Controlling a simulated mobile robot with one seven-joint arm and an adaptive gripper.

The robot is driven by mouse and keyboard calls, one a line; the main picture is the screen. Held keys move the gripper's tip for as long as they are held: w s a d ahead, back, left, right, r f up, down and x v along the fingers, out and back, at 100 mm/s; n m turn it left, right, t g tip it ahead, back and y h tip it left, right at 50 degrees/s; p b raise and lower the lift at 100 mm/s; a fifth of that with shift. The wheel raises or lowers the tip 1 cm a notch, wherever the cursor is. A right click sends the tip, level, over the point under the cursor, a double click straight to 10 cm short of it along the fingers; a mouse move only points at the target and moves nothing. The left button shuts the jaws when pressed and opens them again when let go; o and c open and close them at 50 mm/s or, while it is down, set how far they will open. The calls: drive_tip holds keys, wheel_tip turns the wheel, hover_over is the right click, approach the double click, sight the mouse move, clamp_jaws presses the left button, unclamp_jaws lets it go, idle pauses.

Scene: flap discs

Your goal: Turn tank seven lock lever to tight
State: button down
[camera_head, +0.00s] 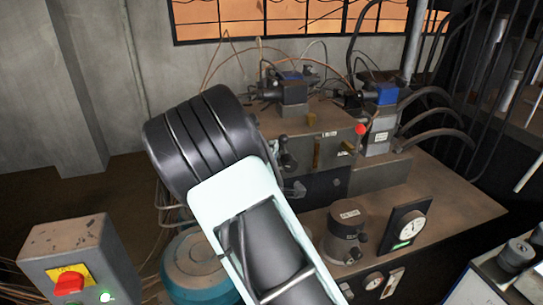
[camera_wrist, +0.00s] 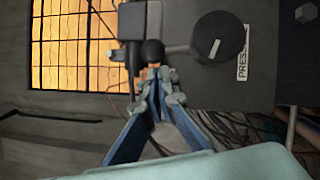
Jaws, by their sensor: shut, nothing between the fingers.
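My gripper (camera_wrist: 160,86) is shut and empty in the wrist view, its blue fingers meeting at grey tips. Just past the tips is a small dark ball knob (camera_wrist: 152,52); I cannot tell whether they touch. Beside it a grey shaft leads right to a large round black knob (camera_wrist: 218,37) with a pale mark. A label (camera_wrist: 243,54) reading "PRES…" is next to that knob. In the head view, a dark lever with a round end (camera_head: 287,158) stands on the machine's front, right of my arm. No tank seven marking is readable, so I cannot tell which lever is the lock lever.
The machine's metal top (camera_head: 450,195) carries valve blocks with blue parts (camera_head: 387,93), a grey canister (camera_head: 345,232) and a gauge (camera_head: 408,226). A control box with a red switch (camera_head: 70,284) stands front left. A teal tank (camera_head: 190,268) is partly hidden behind my arm.

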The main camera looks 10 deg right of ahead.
drive_tip(key=shift+w, duration=0.3)
